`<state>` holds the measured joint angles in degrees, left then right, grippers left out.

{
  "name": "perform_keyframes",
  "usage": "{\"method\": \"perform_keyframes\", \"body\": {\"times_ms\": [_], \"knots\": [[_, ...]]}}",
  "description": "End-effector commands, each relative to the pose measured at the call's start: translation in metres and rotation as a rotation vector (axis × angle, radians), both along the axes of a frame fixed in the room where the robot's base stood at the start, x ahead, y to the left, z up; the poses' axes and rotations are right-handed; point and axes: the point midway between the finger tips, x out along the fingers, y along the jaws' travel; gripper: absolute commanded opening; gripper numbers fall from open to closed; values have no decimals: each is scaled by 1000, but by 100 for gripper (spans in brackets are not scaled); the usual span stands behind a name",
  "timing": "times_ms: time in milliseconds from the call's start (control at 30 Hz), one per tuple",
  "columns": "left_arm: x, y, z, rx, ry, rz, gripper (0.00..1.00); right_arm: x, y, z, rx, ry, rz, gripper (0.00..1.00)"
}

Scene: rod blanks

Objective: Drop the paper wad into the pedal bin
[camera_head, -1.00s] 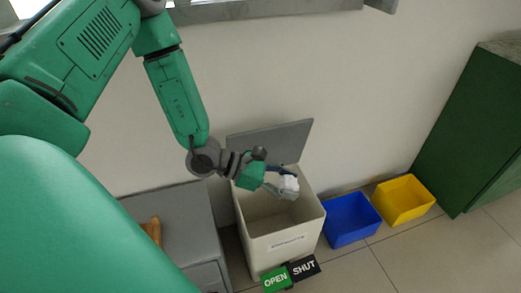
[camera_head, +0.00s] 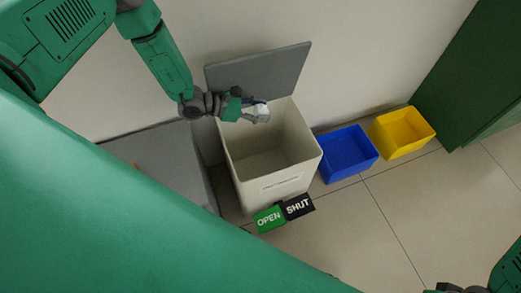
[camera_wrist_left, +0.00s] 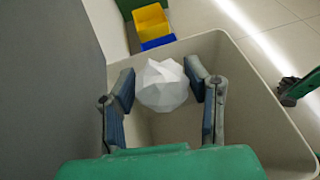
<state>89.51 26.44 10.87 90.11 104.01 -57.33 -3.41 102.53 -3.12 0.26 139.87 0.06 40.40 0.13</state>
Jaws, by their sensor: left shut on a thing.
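The white paper wad (camera_head: 263,111) is held in my left gripper (camera_head: 257,111), near the lid hinge at the back of the bin's mouth. In the left wrist view, the wad (camera_wrist_left: 162,86) sits between the two fingers (camera_wrist_left: 163,92) with the bin's inside below. The cream pedal bin (camera_head: 280,187) is open and its inside looks empty. Its grey lid (camera_head: 260,72) stands raised against the wall. A green OPEN pedal (camera_head: 268,218) and a black SHUT pedal (camera_head: 298,206) are at its front foot. Part of my right gripper (camera_head: 462,288) shows at the bottom right; its fingers are unclear.
A blue box (camera_head: 347,154) and a yellow box (camera_head: 403,132) stand right of the bin. A green cabinet (camera_head: 470,70) is at the far right. A grey cabinet (camera_head: 165,160) stands left of the bin. The tiled floor (camera_head: 400,215) in front is clear.

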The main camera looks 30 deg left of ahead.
Motion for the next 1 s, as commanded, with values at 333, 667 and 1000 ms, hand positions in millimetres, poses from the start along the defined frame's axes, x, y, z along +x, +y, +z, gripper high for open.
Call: {"method": "perform_keyframes", "body": {"times_ms": [333,667,1000], "knots": [[0,-3,-42,4,0,-2,31,0,0,-35,0,0,0,40],[0,-1,-45,1,-1,-1,31,0,0,-37,0,0,0,40],[0,-1,-45,2,-1,-1,66,0,0,-37,0,0,0,40]]}}
